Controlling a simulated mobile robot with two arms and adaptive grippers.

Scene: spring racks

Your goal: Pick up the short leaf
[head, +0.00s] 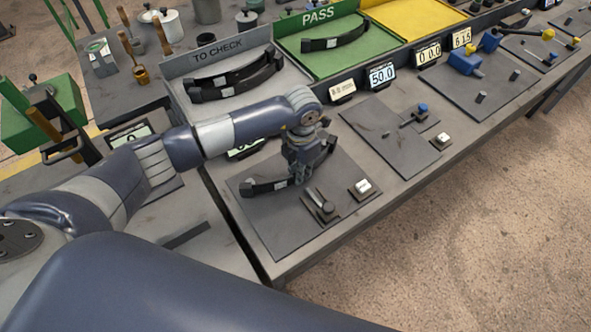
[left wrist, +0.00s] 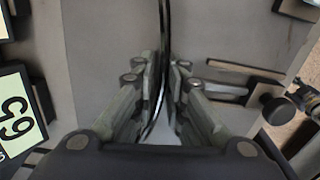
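A dark curved leaf (head: 262,187) with a pale label lies across a dark plate on the near bench. It looks shorter than the leaves in the TO CHECK tray. My left gripper (head: 300,178) points down over its middle and hides that part. In the left wrist view the leaf (left wrist: 162,35) runs as a thin dark strip between the fingers, and the left gripper (left wrist: 164,75) is closed in on both its sides. I see no clear gap under the leaf. My right gripper is not in view.
A TO CHECK tray (head: 178,96) holds dark leaves. A green PASS tray (head: 291,58) holds one leaf (head: 336,38); a yellow tray (head: 415,20) stands beyond. A small clamp fixture (head: 321,205) and white-topped block (head: 363,188) sit close right of my gripper. Displays line the bench.

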